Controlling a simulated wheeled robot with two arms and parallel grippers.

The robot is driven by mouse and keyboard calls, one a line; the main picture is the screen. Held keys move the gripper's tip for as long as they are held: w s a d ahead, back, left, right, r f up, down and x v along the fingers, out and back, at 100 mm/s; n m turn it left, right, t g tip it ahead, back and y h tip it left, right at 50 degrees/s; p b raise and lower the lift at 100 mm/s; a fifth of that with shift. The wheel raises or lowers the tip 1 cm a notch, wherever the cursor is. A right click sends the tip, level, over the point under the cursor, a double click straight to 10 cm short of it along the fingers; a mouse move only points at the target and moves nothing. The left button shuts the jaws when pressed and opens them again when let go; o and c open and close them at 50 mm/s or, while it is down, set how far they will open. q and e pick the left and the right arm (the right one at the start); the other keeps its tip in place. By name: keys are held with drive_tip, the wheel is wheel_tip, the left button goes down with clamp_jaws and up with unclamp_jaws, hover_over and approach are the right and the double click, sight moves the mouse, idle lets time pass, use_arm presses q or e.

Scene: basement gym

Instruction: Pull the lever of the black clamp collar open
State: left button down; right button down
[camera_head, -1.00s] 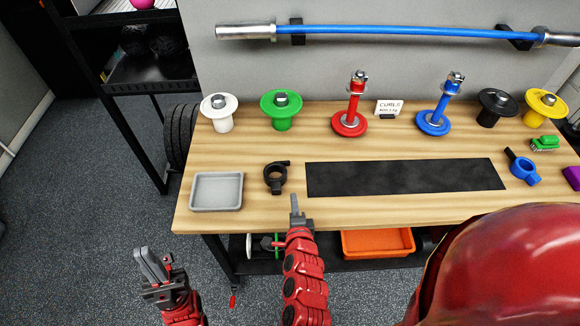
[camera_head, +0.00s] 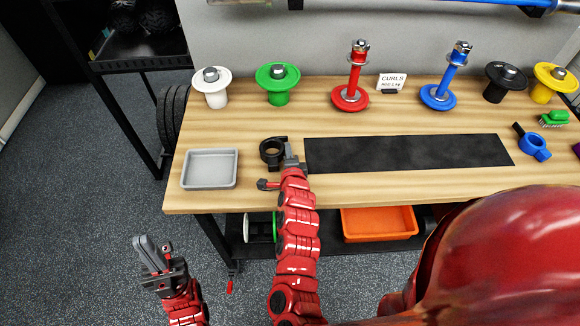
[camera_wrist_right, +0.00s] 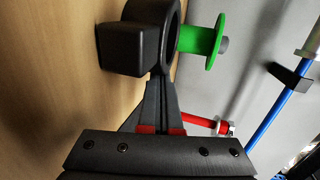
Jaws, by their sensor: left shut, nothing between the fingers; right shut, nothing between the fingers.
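The black clamp collar (camera_head: 271,152) lies on the wooden bench between the grey tray and the black mat. In the right wrist view the collar (camera_wrist_right: 158,14) is close ahead, its ring at the top and a blocky black part (camera_wrist_right: 122,48) to the left. My right gripper (camera_head: 289,153) is shut and empty, its fingertips at the collar's right side. In the wrist view the shut fingertips (camera_wrist_right: 160,88) reach the collar's lower edge; whether they touch it I cannot tell. My left gripper (camera_head: 150,252) is shut and empty, off the bench at the lower left.
A grey tray (camera_head: 210,184) is left of the collar, a black mat (camera_head: 405,152) right of it. A blue collar (camera_head: 534,148) lies further right. White (camera_head: 211,88), green (camera_head: 277,84), red (camera_head: 351,98) and blue (camera_head: 438,97) weight pieces stand behind. An orange bin (camera_head: 378,222) sits below.

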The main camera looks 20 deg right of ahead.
drive_tip(key=shift+w+d, duration=0.25)
drive_tip(key=shift+w, duration=0.75)
